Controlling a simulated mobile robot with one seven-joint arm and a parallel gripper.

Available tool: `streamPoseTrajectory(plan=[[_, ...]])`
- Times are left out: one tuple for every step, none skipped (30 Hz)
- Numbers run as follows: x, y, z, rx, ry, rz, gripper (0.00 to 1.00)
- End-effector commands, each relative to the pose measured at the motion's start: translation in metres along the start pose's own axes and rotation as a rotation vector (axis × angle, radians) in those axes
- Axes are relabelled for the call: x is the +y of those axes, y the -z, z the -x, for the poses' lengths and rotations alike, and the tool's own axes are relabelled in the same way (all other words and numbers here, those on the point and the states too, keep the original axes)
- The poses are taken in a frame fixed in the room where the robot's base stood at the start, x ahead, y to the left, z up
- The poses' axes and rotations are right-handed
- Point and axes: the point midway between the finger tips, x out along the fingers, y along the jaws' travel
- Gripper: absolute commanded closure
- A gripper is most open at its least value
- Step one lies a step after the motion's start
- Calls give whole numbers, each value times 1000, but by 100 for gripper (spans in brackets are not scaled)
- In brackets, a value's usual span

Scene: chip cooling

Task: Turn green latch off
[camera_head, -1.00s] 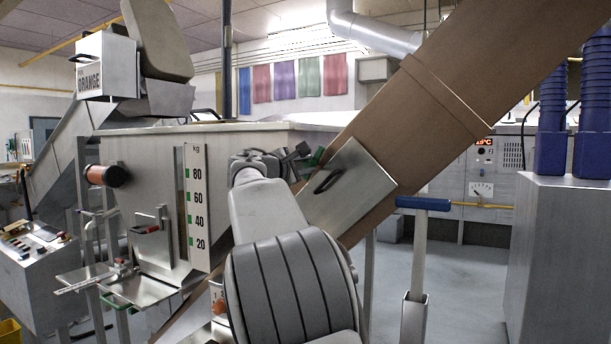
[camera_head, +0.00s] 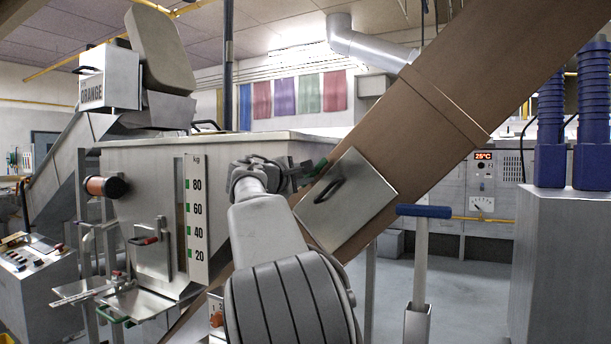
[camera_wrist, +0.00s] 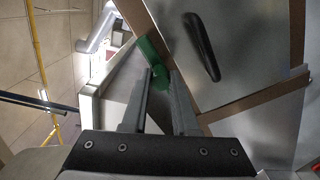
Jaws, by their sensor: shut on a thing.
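The green latch (camera_wrist: 150,54) shows in the wrist view at the far end of my gripper (camera_wrist: 160,76). The fingers are close together, with the lower end of the latch between their tips. In the head view the green latch (camera_head: 319,167) is a small patch just right of my gripper (camera_head: 298,172), by the left edge of the hatch plate. The hatch plate (camera_head: 352,196) is grey metal with a black handle (camera_head: 328,190) and lies on the slanted brown chute (camera_head: 405,120). The plate also shows in the wrist view (camera_wrist: 250,50). My wrist hides part of the hopper's side.
A metal hopper (camera_head: 130,175) with a kg scale (camera_head: 197,215) stands to the left of my arm. A blue-topped lever (camera_head: 424,211) stands at the right, before a grey cabinet (camera_head: 565,260). Open floor shows between them.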

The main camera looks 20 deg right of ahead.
Motion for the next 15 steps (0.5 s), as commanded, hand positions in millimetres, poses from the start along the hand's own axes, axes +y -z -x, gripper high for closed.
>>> streamPoseTrajectory(plan=[[-1, 0, 0, 0, 2, 0, 100], [-1, 0, 0, 0, 2, 0, 71], [-1, 0, 0, 0, 1, 0, 64], [-1, 0, 0, 0, 1, 0, 58], [-1, 0, 0, 0, 1, 0, 53], [-1, 0, 0, 0, 1, 0, 46], [0, 0, 0, 0, 1, 0, 43], [0, 0, 0, 0, 1, 0, 43], [0, 0, 0, 0, 1, 0, 43], [0, 0, 0, 0, 1, 1, 43], [0, 0, 0, 0, 1, 1, 43], [0, 0, 0, 0, 1, 1, 43], [0, 0, 0, 0, 0, 1, 43], [0, 0, 0, 0, 0, 1, 43], [0, 0, 0, 0, 0, 1, 43]])
